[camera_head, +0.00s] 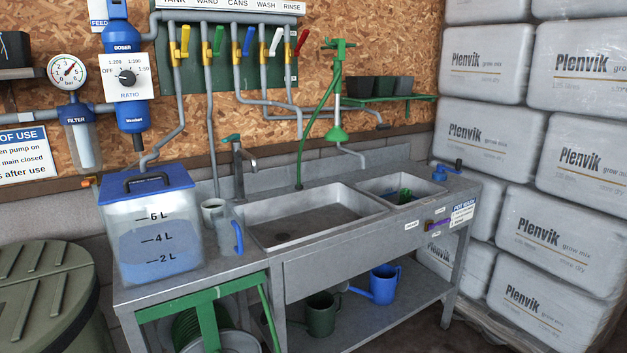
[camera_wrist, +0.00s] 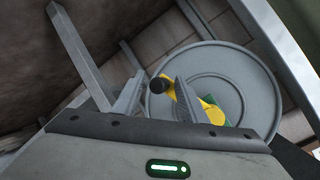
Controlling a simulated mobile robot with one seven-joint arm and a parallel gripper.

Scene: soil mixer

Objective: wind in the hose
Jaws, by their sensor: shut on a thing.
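The hose reel (camera_head: 190,328) hangs under the left end of the bench in the head view, with green hose coiled on it and a grey side disc partly cut off by the lower edge. In the wrist view the grey disc (camera_wrist: 222,66) fills the middle right. My gripper does not show in the head view. The hose's free end cannot be made out.
A green frame (camera_head: 205,297) stands around the reel. The steel bench (camera_head: 340,238) has a lower shelf with a green can (camera_head: 320,315) and a blue can (camera_head: 384,284). A lidded green bin (camera_head: 45,300) stands at the left. Wrapped bags (camera_head: 545,260) are stacked at the right.

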